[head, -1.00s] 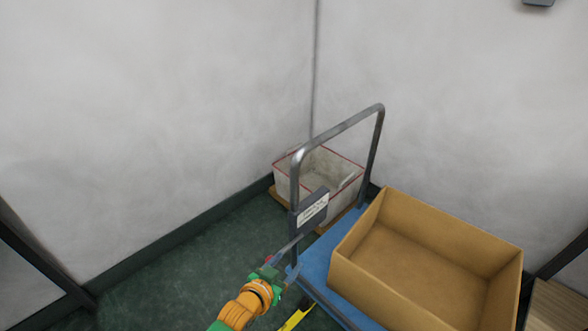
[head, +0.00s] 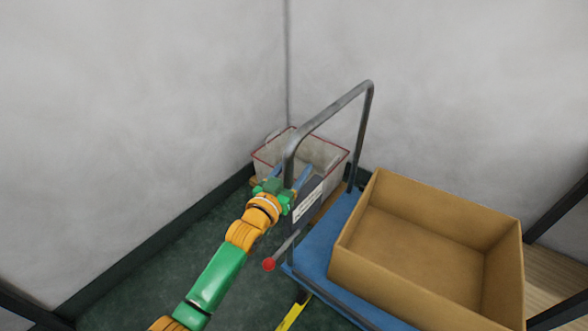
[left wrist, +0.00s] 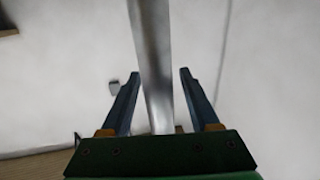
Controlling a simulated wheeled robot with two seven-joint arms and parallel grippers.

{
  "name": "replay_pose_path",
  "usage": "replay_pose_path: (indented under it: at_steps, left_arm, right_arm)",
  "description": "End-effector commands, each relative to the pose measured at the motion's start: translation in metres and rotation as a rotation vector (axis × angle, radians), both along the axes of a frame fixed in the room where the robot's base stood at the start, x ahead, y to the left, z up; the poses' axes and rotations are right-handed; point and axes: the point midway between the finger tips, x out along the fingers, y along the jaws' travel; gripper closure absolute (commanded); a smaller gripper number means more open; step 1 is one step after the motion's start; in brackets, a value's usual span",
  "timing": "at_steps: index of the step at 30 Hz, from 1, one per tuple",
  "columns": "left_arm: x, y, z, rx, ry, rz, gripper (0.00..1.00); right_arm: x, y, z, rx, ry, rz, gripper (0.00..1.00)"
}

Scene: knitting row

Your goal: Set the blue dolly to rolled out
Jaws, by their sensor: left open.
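The blue dolly (head: 318,250) stands on the green floor near the corner, with a grey tubular handle (head: 331,110) upright at its far left end. A label plate (head: 308,202) is fixed on the handle frame. A short lever with a red knob (head: 268,265) sticks out low at the handle's left. My left gripper (head: 291,174) is open at the handle's near post. In the left wrist view the grey post (left wrist: 152,65) runs between my two spread fingers (left wrist: 158,85); contact cannot be told. My right gripper is not in view.
A large open cardboard box (head: 420,245) sits on the dolly's deck. A whitish bin with red edging (head: 275,155) stands in the corner behind the handle. A yellow strip (head: 291,316) lies low beside the dolly. Green floor (head: 150,275) is free at the left.

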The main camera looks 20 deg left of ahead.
Motion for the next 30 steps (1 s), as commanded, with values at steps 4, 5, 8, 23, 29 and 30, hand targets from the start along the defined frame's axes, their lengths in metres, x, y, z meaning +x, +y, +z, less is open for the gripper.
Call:
replay_pose_path:
  at_steps: [4,5,8,23,29,30]
  left_arm:
    - [-0.0001,-0.0001,0.0000,0.000,0.000,0.000,0.38]
    - [-0.0001,-0.0001,0.0000,0.000,0.000,0.000,0.41]
    - [-0.0002,0.0000,0.0000,0.000,0.000,0.000,0.68]
    - [-0.0004,0.0001,-0.0003,0.000,0.001,0.000,1.00]
    - [-0.0004,0.0001,-0.0005,0.000,0.001,0.000,1.00]
    - [-0.0004,0.0001,-0.0005,0.000,0.001,0.000,1.00]
  right_arm:
    - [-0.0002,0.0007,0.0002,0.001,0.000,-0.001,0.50]
    - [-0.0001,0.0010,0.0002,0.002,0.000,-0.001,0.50]
    - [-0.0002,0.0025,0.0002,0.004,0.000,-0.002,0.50]
    - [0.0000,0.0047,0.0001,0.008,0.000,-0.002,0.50]
    - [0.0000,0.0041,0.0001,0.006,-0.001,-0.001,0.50]
    - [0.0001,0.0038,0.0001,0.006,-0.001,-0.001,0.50]
